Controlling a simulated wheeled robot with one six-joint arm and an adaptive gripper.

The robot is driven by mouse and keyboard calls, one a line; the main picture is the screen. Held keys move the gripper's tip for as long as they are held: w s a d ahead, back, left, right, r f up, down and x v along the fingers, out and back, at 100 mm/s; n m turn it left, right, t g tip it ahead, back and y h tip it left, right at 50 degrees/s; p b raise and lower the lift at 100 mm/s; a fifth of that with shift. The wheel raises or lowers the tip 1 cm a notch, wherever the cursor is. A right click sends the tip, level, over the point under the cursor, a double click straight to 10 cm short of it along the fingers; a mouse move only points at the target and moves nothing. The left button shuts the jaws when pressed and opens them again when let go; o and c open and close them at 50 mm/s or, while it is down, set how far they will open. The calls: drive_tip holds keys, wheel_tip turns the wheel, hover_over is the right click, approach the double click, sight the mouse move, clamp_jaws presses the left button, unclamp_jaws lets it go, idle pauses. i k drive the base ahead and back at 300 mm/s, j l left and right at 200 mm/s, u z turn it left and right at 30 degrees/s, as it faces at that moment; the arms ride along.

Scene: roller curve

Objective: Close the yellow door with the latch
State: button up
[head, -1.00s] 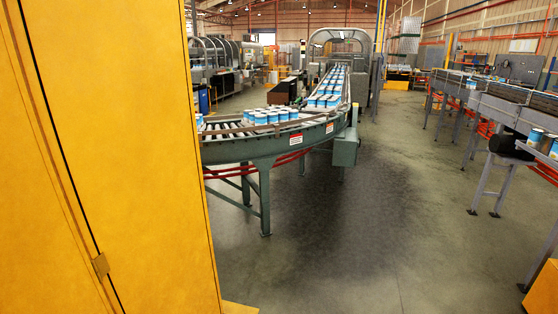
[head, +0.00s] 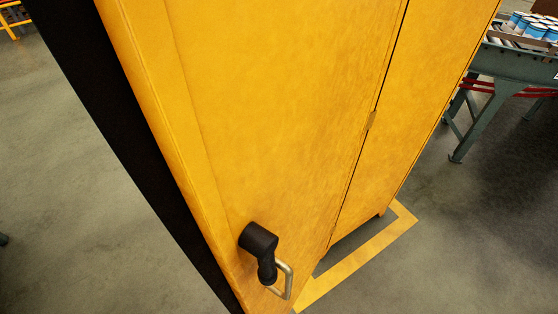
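The yellow door (head: 280,110) fills the middle of the head view as a tall panel, seen from close up and above. A black latch (head: 259,242) sits low on its face near the left edge, with a bent metal loop (head: 284,281) beside its lower end. A small hinge (head: 372,120) shows on the dark seam at the door's right. A black surface (head: 95,90) runs along the door's left side; I cannot tell whether it is the interior or a side panel. How far the door stands open is unclear. My gripper is not in view.
Another yellow panel (head: 420,90) continues right of the seam. A yellow floor line (head: 370,255) runs around its foot. A green-legged roller conveyor (head: 510,65) with blue and white cans stands at upper right. Grey floor is clear at left and lower right.

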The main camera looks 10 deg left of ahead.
sight(226, 116)
drive_tip(key=l+u, duration=0.85)
drive_tip(key=l, duration=0.25)
drive_tip(key=k+l+z, duration=0.15)
drive_tip(key=k+z, duration=0.15)
drive_tip(key=k+l+z, duration=0.25)
drive_tip(key=k, duration=0.05)
